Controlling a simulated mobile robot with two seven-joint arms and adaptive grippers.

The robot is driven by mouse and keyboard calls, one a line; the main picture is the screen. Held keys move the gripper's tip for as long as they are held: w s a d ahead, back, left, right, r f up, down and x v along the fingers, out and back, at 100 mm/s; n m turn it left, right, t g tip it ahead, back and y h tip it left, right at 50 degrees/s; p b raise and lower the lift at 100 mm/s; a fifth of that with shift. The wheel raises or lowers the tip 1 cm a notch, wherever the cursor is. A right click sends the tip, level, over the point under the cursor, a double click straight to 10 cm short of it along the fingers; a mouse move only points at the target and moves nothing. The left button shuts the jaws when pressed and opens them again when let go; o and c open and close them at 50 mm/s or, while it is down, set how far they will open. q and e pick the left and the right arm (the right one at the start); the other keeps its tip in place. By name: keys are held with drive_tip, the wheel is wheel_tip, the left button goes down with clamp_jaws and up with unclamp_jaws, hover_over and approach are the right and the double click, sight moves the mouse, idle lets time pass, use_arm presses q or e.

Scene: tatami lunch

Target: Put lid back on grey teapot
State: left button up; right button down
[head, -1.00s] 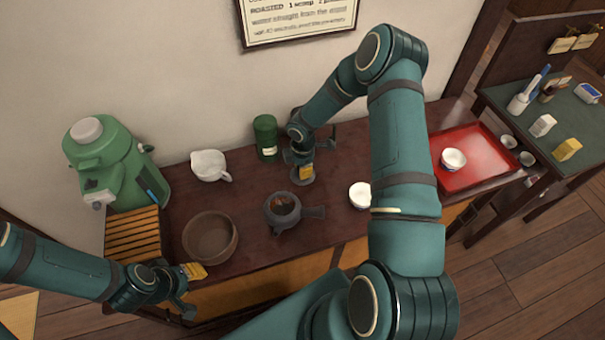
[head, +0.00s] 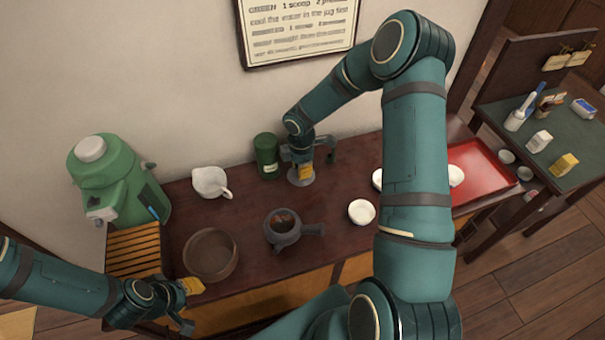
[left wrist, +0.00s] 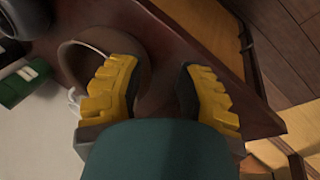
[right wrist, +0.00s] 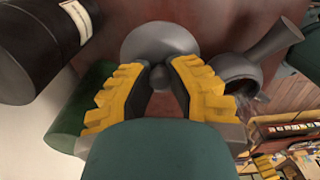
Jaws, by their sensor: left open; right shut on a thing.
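The grey teapot (head: 284,231) stands without its lid on the dark wooden counter, its open top showing brown contents and its handle pointing right. Its body is partly in the right wrist view (right wrist: 235,66). My right gripper (head: 304,170) is behind the teapot, slightly right of it, shut on the knob of the grey round lid (head: 301,182). The lid also shows between the fingertips in the right wrist view (right wrist: 158,38), apart from the teapot. My left gripper (head: 190,306) is open and empty at the counter's front left edge, near the brown bowl (head: 198,272).
A green canister (head: 266,150) stands close left of the right gripper. A white jug (head: 210,182), a green dispenser (head: 105,185) and a slatted wooden stand (head: 135,255) are left. White cups (head: 361,212) and a red tray (head: 485,168) are right.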

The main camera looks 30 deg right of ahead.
drive_tip(key=s+a+r+n+p, duration=0.3)
drive_tip(key=s+a+r+n, duration=0.25)
drive_tip(key=s+a, duration=0.5)
wheel_tip(320, 180, down, 7)
drive_tip(key=w+a+b, duration=0.1)
drive_tip(key=b, duration=0.4)
drive_tip(key=shift+w+a+r+n+b, duration=0.2)
drive_tip(key=shift+a+n+b, duration=0.05)
drive_tip(key=shift+n+b, duration=0.15)
drive_tip(key=shift+f, duration=0.15)
idle(1.5)
drive_tip(key=c, duration=0.9)
unclamp_jaws()
